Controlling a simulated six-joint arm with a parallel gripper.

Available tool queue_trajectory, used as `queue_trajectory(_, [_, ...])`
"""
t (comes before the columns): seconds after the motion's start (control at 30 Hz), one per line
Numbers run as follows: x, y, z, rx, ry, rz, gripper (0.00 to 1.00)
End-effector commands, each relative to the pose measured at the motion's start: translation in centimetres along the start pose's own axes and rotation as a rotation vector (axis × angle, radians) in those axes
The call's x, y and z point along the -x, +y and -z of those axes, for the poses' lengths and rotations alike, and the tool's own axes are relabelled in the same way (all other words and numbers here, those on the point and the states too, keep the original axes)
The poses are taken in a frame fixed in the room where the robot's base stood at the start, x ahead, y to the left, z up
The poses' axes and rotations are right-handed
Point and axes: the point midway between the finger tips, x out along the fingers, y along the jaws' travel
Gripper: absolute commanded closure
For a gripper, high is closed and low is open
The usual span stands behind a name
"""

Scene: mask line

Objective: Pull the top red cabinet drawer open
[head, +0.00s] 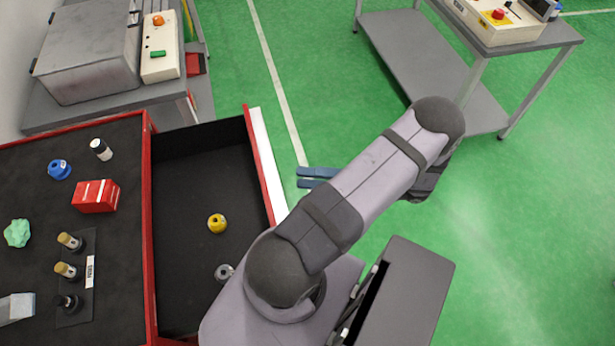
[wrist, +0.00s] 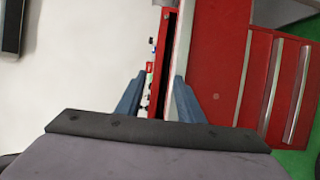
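The top drawer (head: 190,165) of the red cabinet (head: 148,215) stands well open in the head view, showing its black inside. Its pale handle strip (head: 268,165) runs along the front edge. In the wrist view the same handle strip (wrist: 183,45) passes behind the right finger. My gripper (head: 298,177) is to the right of the handle in the head view, with its blue fingers apart and a small gap in the picture between the tips and the strip. The wrist view also shows my gripper (wrist: 159,78) open, with nothing held between its fingers.
A yellow ring-like part (head: 217,223) and a grey part (head: 224,272) lie in the drawer. The cabinet top holds a red box (head: 96,196), a blue part (head: 59,169) and several small items. Closed lower drawers (wrist: 255,80) show below. Green floor lies right of the drawer.

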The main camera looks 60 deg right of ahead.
Motion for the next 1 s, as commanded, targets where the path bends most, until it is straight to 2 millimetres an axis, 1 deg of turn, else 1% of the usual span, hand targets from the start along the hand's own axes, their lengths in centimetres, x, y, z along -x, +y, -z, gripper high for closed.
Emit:
queue_trajectory(0.03, [0.0, 1.1, 0.0, 0.0, 0.0, 0.0, 0.66])
queue_trajectory(0.2, [0.0, 2.3, 0.0, 0.0, 0.0, 0.0, 0.66])
queue_trajectory(0.37, [0.0, 2.7, 0.0, 0.0, 0.0, 0.0, 0.66])
queue_trajectory(0.7, [0.0, 2.7, 0.0, 0.0, -0.001, 0.0, 0.66])
queue_trajectory(0.77, [0.0, 2.7, 0.0, 0.0, -0.001, 0.0, 0.8])
queue_trajectory(0.8, [0.0, 2.7, 0.0, 0.0, -0.001, 0.0, 0.9])
queue_trajectory(0.83, [0.0, 2.7, 0.0, 0.0, -0.001, 0.0, 0.97])
queue_trajectory(0.87, [0.0, 2.7, 0.0, 0.0, -0.001, 0.0, 1.0])
queue_trajectory(1.0, [0.0, 3.4, -0.1, 0.002, -0.001, 0.001, 1.0])
